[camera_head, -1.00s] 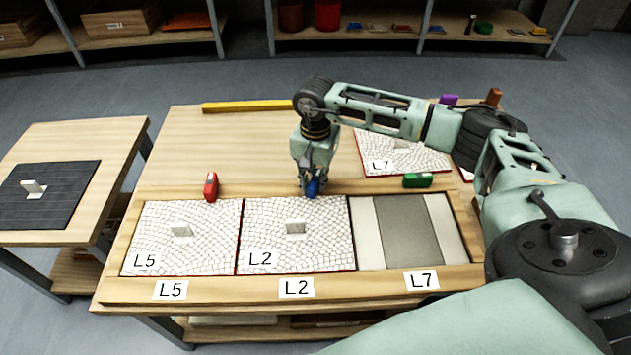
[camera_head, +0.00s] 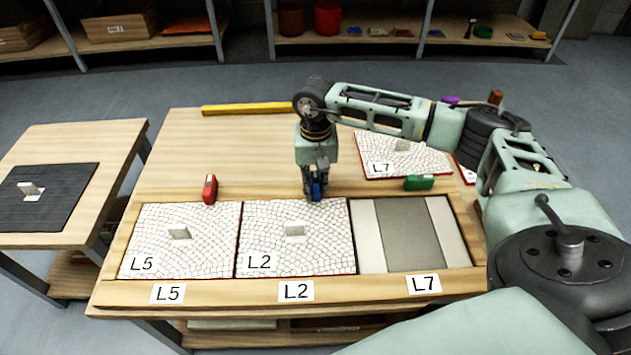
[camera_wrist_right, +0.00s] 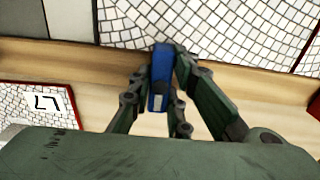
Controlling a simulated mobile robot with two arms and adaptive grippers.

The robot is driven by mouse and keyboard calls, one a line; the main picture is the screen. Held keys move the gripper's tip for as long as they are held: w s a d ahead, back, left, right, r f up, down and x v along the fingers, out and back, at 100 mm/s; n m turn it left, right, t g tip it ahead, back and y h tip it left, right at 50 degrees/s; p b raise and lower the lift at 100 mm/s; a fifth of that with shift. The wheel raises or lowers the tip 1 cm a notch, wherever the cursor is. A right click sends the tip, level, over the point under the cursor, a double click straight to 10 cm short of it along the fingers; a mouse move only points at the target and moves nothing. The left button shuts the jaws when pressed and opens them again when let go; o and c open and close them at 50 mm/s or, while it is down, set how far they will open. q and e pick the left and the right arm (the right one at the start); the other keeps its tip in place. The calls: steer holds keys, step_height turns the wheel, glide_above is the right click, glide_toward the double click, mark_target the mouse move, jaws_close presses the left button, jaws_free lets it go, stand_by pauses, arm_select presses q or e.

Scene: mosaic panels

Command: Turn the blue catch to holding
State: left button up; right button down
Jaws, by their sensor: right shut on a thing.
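The blue catch (camera_head: 317,190) sits on the wooden rail behind the L2 panel (camera_head: 325,255). My right gripper (camera_head: 314,192) points down and is shut on it, with a finger on each side in the right wrist view (camera_wrist_right: 162,88). There the blue catch (camera_wrist_right: 160,70) lies across the rail, its far end reaching over the edge of the white mosaic panel (camera_wrist_right: 215,25). The gripper hides part of the catch in the head view. My left gripper is not in view.
A red catch (camera_head: 210,189) lies across the rail behind the L5 panel (camera_head: 200,255). A green catch (camera_head: 419,183) lies along the rail behind the empty L7 bay (camera_head: 410,235). The loose L7 panel (camera_head: 420,165) lies behind it. A yellow bar (camera_head: 245,109) lies at the back.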

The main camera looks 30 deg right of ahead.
mark_target(315, 180)
steer(key=c, duration=1.6)
jaws_free()
steer(key=shift+c, duration=0.2)
step_height(315, 180, up, 12)
